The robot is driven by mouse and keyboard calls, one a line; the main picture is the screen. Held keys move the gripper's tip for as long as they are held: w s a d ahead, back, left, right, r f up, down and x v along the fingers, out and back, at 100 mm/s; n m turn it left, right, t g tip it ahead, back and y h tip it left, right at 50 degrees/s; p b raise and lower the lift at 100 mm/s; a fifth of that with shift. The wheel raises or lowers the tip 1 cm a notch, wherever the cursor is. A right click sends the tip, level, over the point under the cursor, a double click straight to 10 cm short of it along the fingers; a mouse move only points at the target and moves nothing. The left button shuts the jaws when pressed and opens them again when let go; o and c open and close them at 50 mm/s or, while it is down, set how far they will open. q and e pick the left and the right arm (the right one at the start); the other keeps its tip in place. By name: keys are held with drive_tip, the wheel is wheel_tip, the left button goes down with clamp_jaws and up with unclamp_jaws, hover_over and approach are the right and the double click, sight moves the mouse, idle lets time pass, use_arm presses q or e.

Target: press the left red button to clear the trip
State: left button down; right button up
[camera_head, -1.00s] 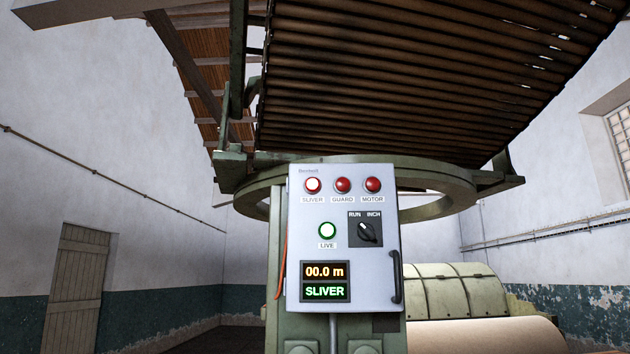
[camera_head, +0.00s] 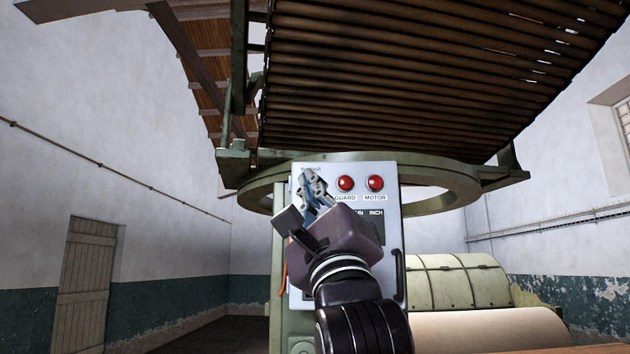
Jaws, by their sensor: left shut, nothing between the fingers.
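The grey control box (camera_head: 392,230) stands in the middle of the view, facing me. My left gripper (camera_head: 309,178) is shut and empty, in front of the box's upper left part. It covers the left red button, marked SLIVER in the earlier view. I cannot tell whether the fingertips touch that button. The GUARD button (camera_head: 345,183) and the MOTOR button (camera_head: 375,183) show red to the right of the fingers. My left arm hides the live lamp, most of the run/inch switch and the display. My right gripper is not in view.
The box sits on a green machine post under a green ring (camera_head: 440,195) and a large slatted apron (camera_head: 400,80). A black handle (camera_head: 399,278) runs down the box's right edge. A pale roller (camera_head: 485,328) lies at lower right. A wooden door (camera_head: 87,285) is at left.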

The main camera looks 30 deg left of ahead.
use_arm(q)
drive_tip(key=r+h, duration=0.1)
drive_tip(key=s+d+r+t, duration=0.1)
drive_tip(key=shift+s+r+n+t+h, duration=0.15)
drive_tip(key=shift+r+n+t+h, duration=0.15)
drive_tip(key=shift+h, duration=0.1)
drive_tip(key=w+a+p, duration=0.2)
drive_tip(key=w+a, duration=0.2)
drive_tip(key=w, duration=0.3)
drive_tip(key=shift+w+a, duration=0.3)
drive_tip(key=shift+w+p, duration=0.1)
drive_tip(key=shift+p, duration=0.2)
idle(1.1)
drive_tip(key=shift+w+a, duration=0.2)
